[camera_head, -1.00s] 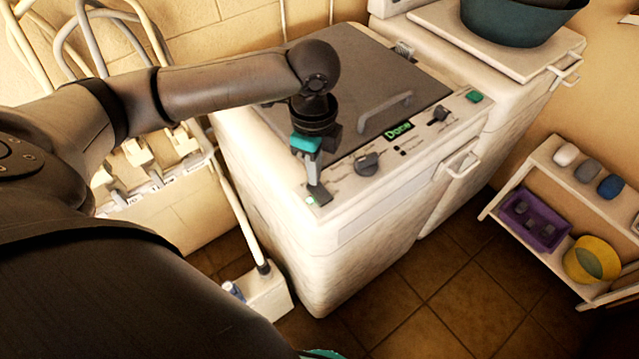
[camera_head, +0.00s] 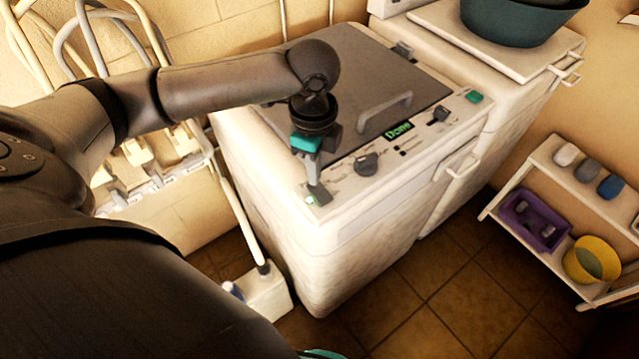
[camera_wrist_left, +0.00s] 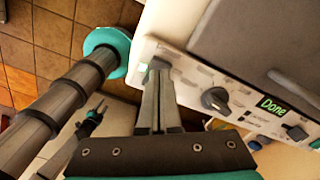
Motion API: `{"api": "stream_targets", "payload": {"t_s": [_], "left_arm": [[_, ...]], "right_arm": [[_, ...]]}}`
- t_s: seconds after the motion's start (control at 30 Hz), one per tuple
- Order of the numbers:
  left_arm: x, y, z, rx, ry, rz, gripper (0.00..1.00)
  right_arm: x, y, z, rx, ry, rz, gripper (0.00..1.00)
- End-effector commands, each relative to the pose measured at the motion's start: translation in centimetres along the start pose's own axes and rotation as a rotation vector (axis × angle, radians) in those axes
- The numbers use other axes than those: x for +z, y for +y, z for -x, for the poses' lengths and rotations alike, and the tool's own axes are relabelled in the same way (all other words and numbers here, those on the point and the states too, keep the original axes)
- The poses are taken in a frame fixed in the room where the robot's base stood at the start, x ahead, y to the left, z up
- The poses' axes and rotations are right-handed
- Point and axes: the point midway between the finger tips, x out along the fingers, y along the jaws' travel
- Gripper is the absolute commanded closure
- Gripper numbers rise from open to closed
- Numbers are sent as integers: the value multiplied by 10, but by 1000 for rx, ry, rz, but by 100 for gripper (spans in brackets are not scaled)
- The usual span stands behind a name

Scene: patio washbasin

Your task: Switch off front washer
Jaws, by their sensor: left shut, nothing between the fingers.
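The front washer (camera_head: 290,225) is a white, worn machine with a grey lid and a slanted control panel on top. Its display (camera_head: 398,130) reads "Done" in green; the display also shows in the left wrist view (camera_wrist_left: 272,106).
A grey knob (camera_head: 367,164) and a dark switch (camera_head: 437,116) are on the panel. The lid handle (camera_head: 385,112) stands up behind. A second machine with a dark basin (camera_head: 520,20) is behind right. A low shelf (camera_head: 560,190) stands at right.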

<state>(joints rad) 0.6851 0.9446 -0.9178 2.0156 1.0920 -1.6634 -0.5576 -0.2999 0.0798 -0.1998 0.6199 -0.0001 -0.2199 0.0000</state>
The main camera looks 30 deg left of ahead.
Motion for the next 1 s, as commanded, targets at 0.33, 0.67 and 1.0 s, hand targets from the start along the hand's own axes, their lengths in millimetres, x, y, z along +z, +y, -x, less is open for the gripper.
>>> {"api": "stream_targets", "payload": {"t_s": [0.33,0.67,1.0], "left_arm": [[0,0,-4,1,0,0,100],[0,0,-9,0,0,0,100],[0,0,-14,0,0,0,100]], "right_arm": [[0,0,-1,0,0,0,50],[0,0,-3,-1,0,0,50],[0,0,-4,-1,0,0,50]]}}
